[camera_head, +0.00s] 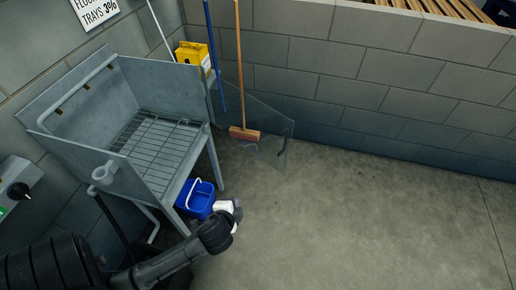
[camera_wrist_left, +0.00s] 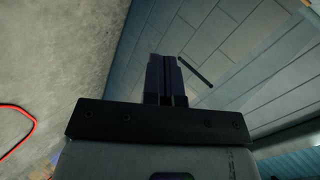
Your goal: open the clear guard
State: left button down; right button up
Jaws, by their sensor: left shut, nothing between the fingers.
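The clear guard (camera_head: 278,146) is a see-through panel. In the head view it stands swung out from the right side of the grey metal sink stand (camera_head: 130,158), in front of the block wall. In the left wrist view a clear pane (camera_wrist_left: 215,60) fills much of the right side, with a short dark bar (camera_wrist_left: 196,72) on it, likely its handle. My left gripper (camera_head: 236,212) is low in front of the stand, apart from the guard. Its fingers (camera_wrist_left: 164,75) are shut and empty, beside the bar without visibly touching it. My right gripper is not in view.
A blue bucket (camera_head: 196,199) stands under the sink stand, close to my left gripper. A broom (camera_head: 241,132) and a blue pole (camera_head: 215,55) lean near the wall, by a yellow container (camera_head: 192,54). The floor to the right is clear. A red cable (camera_wrist_left: 35,122) shows at left.

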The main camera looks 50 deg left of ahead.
pick_arm(q)
jog(key=w+a+r+m+t+y, duration=0.2)
jog(key=w+a+r+m+t, duration=0.3)
jog(key=m, duration=0.6)
jog(key=m+t+h, duration=0.4)
jog(key=m+h, duration=0.3)
jog(key=m, duration=0.9)
send_near(281, 150)
jog(key=w, duration=0.7)
jog(key=shift+w+a+f, duration=0.1)
jog(key=shift+w+a, duration=0.2)
jog(key=shift+a, duration=0.05)
